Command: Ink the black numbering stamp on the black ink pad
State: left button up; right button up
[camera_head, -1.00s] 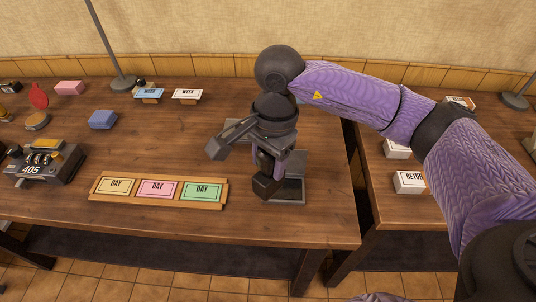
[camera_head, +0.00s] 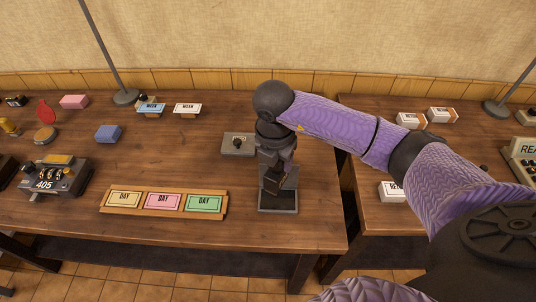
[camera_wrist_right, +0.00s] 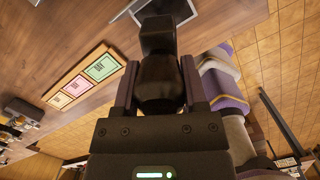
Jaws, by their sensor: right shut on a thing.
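My right gripper (camera_head: 276,170) is shut on the black stamp (camera_wrist_right: 158,80), whose dark rounded handle sits between the two fingers in the right wrist view. In the head view the dark block end of the stamp (camera_head: 271,186) points down over the black ink pad (camera_head: 278,208), a dark square in a grey tray near the table's front right. The wrist view shows part of that tray (camera_wrist_right: 125,13) beyond the stamp. I cannot tell whether stamp and pad touch. My left gripper is not in view.
A grey plate with a black knob (camera_head: 238,145) lies just behind. A wooden rack (camera_head: 112,210) with three DAY cards stands to the left. The numbering machine marked 405 (camera_head: 50,178) is farther left. A gap separates this table from the right one.

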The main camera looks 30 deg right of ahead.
aim_at(279, 178)
jog(key=m, duration=0.3)
jog(key=shift+d, duration=0.35)
jog(key=shift+f+m+g, duration=0.1)
jog(key=shift+m+g, duration=0.2)
notch_tip(279, 178, down, 6)
jog(key=b, duration=0.5)
jog(key=shift+f+b, duration=0.35)
jog(key=shift+s+f, duration=0.1)
dwell(1.0)
